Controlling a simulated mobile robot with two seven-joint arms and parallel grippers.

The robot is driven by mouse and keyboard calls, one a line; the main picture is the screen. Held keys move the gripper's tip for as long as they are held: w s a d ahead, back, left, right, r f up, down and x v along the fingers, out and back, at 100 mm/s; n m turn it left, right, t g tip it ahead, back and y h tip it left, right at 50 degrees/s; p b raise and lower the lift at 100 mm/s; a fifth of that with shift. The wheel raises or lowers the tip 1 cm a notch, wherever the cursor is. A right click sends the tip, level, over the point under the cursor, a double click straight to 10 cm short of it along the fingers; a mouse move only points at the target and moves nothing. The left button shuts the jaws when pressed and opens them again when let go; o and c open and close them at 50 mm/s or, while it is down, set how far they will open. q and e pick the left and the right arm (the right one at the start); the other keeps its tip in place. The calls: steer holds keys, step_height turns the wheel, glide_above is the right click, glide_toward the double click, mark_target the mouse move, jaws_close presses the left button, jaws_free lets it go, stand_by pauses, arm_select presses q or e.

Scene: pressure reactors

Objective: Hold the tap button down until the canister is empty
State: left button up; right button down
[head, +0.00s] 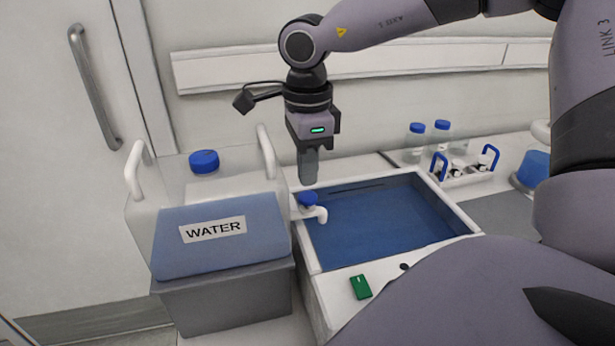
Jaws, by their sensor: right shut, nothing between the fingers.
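The canister (172,220) is a translucent jug with white handles, a blue cap (204,161) and a WATER label (213,230). Blue liquid fills much of its lower part. A white tap (318,213) with a blue button (307,199) sticks out at its right side, over the sink's left edge. My right gripper (308,182) points down with its fingers shut and empty, just above the button. A small gap seems to show, but contact is hard to judge. No stream is visible from the spout. My left gripper is not in view.
The canister stands on a grey box (228,302). The blue sink basin (380,222) lies right of the tap. A green object (361,287) lies on the front counter. Blue-capped bottles (416,142) and a rack of small vials (464,176) stand at the back right.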

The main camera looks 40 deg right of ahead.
mark_target(308, 198)
steer(key=shift+f, duration=1.3)
